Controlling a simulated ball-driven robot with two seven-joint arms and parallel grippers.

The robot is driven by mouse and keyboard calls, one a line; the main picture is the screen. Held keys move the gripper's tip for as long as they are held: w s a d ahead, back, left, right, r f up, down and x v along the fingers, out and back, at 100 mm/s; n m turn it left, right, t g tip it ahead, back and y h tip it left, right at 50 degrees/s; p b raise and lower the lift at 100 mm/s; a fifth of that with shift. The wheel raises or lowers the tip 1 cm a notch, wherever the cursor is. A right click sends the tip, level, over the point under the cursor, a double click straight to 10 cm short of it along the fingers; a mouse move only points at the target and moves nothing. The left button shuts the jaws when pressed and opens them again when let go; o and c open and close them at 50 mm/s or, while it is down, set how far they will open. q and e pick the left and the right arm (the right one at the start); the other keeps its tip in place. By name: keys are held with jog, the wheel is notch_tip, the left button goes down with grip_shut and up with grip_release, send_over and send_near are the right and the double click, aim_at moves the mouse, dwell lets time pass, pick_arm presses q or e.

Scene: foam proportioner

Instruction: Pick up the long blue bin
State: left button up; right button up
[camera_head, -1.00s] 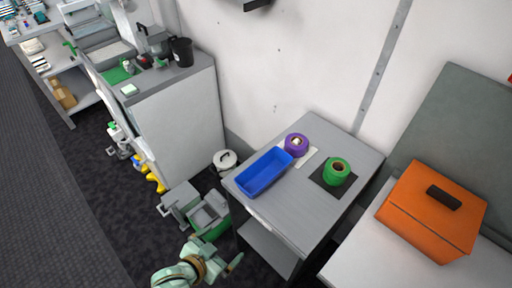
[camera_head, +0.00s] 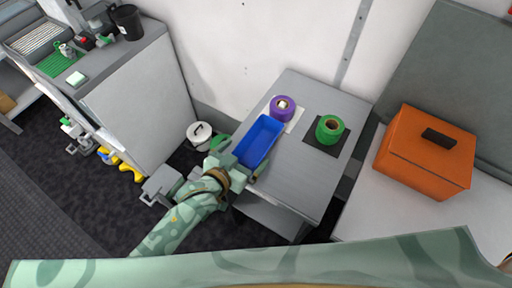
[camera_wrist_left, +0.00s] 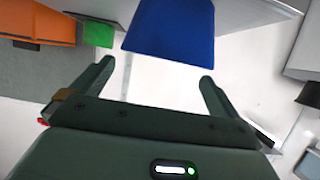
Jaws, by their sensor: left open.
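The long blue bin (camera_head: 261,139) stands on the grey side table, with its near end toward my arm. It also shows in the left wrist view (camera_wrist_left: 170,32), in front of and between the two fingers and apart from them. My left gripper (camera_head: 240,166) is at the bin's near end in the head view, and its fingers partly cover that end. In the left wrist view the left gripper (camera_wrist_left: 155,78) is open and empty. My right gripper is not in view.
The side table (camera_head: 315,169) also holds a purple tape roll (camera_head: 283,108) and a green tape roll (camera_head: 331,129) on a dark mat, close to the bin. An orange case (camera_head: 424,154) sits at the right. A white pot (camera_head: 200,135) is left of the table.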

aim_at(254, 155)
pick_arm(q)
jog(key=shift+w+d+f, duration=0.25)
jog(key=shift+w+d, duration=0.2)
jog(key=shift+d, duration=0.05)
jog(key=b+x, duration=0.1)
jog(key=x, duration=0.4)
jog(key=shift+a+b, duration=0.15)
jog(key=shift+b, duration=0.2)
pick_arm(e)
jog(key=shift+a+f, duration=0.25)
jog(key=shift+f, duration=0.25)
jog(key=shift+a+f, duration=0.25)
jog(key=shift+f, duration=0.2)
pick_arm(q)
jog(key=shift+r, duration=0.1)
jog(key=shift+c, duration=0.3)
jog(key=c, duration=1)
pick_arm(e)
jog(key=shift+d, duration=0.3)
